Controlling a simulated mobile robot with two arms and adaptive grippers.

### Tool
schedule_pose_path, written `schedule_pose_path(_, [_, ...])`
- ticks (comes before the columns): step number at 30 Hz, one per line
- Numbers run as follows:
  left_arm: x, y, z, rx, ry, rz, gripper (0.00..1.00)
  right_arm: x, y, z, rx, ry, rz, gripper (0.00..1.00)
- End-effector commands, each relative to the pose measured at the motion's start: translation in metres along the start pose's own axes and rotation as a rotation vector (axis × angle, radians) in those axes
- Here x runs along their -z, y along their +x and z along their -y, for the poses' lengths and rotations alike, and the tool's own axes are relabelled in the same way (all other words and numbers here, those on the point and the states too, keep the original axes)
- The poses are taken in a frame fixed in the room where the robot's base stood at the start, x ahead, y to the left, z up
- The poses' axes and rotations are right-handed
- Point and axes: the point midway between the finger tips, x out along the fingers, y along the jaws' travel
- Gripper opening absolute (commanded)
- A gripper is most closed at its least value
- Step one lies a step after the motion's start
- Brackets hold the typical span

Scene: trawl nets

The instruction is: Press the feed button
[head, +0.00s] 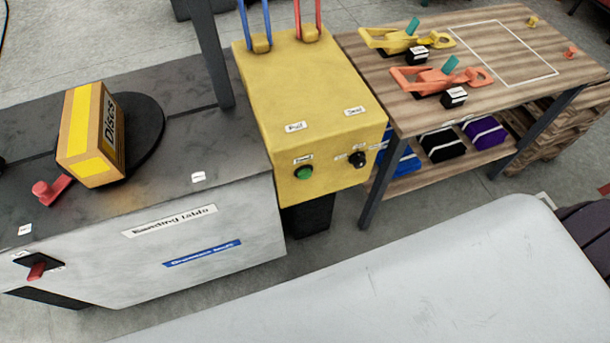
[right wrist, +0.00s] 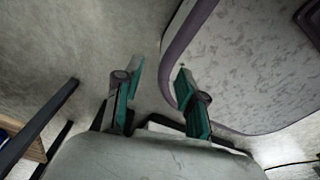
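A round green button (head: 303,172) sits on the front face of a yellow box (head: 330,120), with a small white label just above it that is too small to read surely. A black knob (head: 357,159) is to its right on the same face. My right gripper (right wrist: 160,72) shows only in the right wrist view, its two green-lined fingers apart with nothing between them, over grey floor. The button is not in that view. My left gripper is in neither view.
A grey table (head: 190,140) on the left carries a box (head: 92,135) on a dark disc and a red lever (head: 50,190). A wooden bench (head: 480,50) with yellow and orange tools is on the right. A pale grey surface (head: 400,280) fills the lower right.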

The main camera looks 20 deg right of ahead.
Motion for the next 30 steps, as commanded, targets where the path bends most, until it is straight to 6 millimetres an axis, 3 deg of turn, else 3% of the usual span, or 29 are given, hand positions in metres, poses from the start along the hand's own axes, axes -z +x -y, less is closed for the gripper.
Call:
schedule_pose_path(1, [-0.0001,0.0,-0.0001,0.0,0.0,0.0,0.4,-0.0001,0.0,0.0001,0.0,0.0,0.0,0.37])
schedule_pose_path(8, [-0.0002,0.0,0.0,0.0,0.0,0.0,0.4,-0.0001,0.0,0.0001,0.0,0.0,0.0,0.0])
schedule_pose_path(30, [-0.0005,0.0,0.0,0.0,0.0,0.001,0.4,-0.0002,0.0,0.0,0.0,0.0,0.001,0.0])
